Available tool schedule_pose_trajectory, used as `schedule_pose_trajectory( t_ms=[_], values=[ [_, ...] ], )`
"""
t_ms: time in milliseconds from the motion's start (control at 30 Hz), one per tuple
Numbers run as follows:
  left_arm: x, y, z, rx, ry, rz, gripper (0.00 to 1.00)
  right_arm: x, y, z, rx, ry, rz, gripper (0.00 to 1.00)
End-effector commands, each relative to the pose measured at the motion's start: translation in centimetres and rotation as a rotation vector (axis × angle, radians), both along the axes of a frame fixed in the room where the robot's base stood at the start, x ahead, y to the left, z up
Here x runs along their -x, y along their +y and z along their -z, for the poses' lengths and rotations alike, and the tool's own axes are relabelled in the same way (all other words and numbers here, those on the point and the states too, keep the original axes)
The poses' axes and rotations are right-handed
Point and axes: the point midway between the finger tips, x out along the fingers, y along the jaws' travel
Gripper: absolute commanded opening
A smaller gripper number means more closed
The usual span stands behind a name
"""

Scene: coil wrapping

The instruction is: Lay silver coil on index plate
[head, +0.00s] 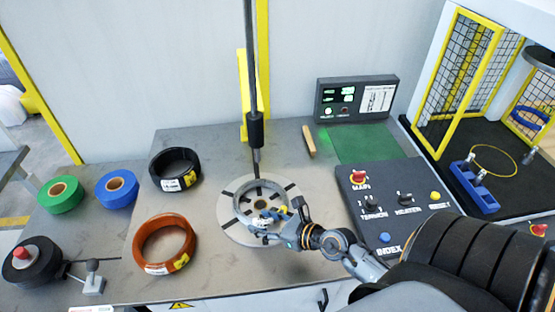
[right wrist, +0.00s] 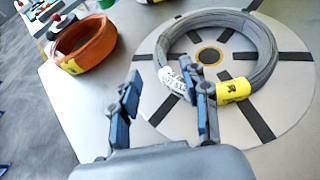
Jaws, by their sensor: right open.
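The silver coil (head: 240,195) lies on the round index plate (head: 285,238) in the head view. The index plate (right wrist: 295,125) is pale with dark radial slots. My right gripper (head: 268,218) is over the near side of the coil. In the right wrist view the right gripper (right wrist: 165,100) has its fingers apart, close to the coil's labelled part; whether they touch it I cannot tell. My left gripper is not in view.
An orange coil (head: 165,244) and a black coil (head: 174,168) lie left of the plate. Green (head: 60,194) and blue (head: 117,189) tape rolls lie farther left. A control panel (head: 400,208) stands on the right. A dark vertical rod (head: 255,130) hangs above the plate's back.

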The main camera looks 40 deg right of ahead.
Motion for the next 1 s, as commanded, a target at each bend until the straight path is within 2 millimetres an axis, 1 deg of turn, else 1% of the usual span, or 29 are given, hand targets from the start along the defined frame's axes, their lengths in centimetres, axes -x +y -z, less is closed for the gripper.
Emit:
schedule_pose_trajectory(
  t_ms=[33,100,200,333,500,1000],
  values=[
    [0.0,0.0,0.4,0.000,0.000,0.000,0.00,1.0,-0.3,-0.1,0.002,0.002,0.001,0.46],
    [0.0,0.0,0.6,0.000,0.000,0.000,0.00,2.1,-0.7,-0.6,0.001,0.002,0.000,0.46],
    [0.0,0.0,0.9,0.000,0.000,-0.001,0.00,3.4,-1.1,-1.2,0.002,0.002,0.001,0.46],
    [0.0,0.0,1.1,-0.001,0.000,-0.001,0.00,4.4,-1.4,-1.8,0.000,0.000,0.001,0.46],
    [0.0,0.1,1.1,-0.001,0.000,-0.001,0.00,4.9,-1.6,-2.1,-0.001,-0.001,0.001,0.46],
    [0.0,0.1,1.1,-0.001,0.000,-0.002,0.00,4.9,-1.6,-2.2,-0.001,-0.001,0.001,0.46]
  ],
)
